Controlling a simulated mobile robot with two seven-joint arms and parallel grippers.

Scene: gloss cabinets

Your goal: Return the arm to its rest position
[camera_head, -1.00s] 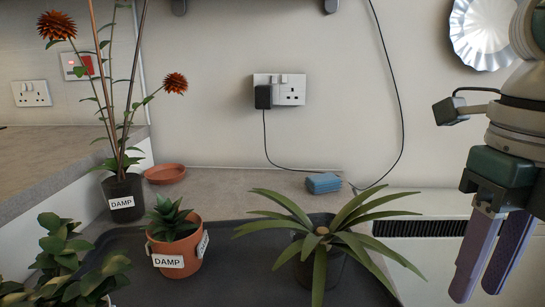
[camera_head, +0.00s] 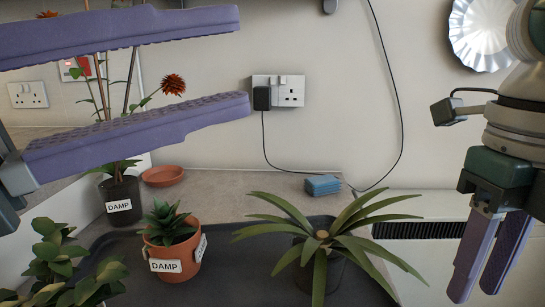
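My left gripper (camera_head: 243,60) comes in from the left edge, high up and close to the camera. Its two purple fingers are spread wide apart with nothing between them but the view of the wall and the tall flowering plant behind. My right gripper (camera_head: 482,290) hangs at the right edge with its fingers pointing down. Its purple fingers have a narrow gap between them and nothing shows in it. It hangs in front of the white heater, clear of the plants.
A dark tray (camera_head: 223,288) holds a spiky plant (camera_head: 330,236), a succulent in a terracotta pot (camera_head: 180,261) and a leafy plant (camera_head: 60,262). A tall plant in a black pot (camera_head: 119,190), a terracotta saucer (camera_head: 163,176) and a blue sponge (camera_head: 322,185) stand behind. A cable hangs from the wall socket (camera_head: 291,91).

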